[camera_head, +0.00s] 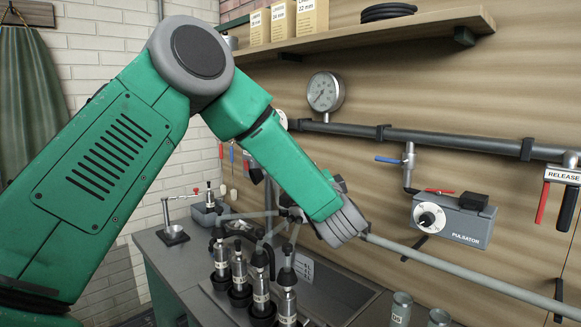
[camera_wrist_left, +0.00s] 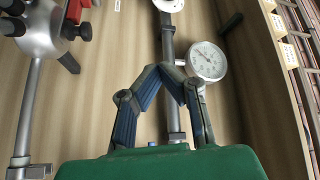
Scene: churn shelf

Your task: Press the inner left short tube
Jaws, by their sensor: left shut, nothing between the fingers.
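Several steel teat cups (camera_head: 262,293) stand in a row on the bench in the head view, with black short tubes (camera_head: 260,257) rising from their tops. Grey stems reach from the tubes toward a body mostly hidden behind my left arm. I cannot single out the inner left tube with certainty. In the left wrist view a rounded metal body (camera_wrist_left: 40,32) with red and black parts is at the upper left. My left gripper (camera_wrist_left: 171,72) is shut and empty, its fingertips in front of the wall pipe; my arm hides it in the head view. My right gripper is not in view.
A gauge (camera_head: 325,92) sits above the wall pipe (camera_head: 350,129). A lower grey pipe (camera_head: 470,270) runs right. The pulsator box (camera_head: 453,220) hangs on the wall at right. A shelf (camera_head: 400,28) is overhead. A small stand (camera_head: 171,232) is on the bench at left.

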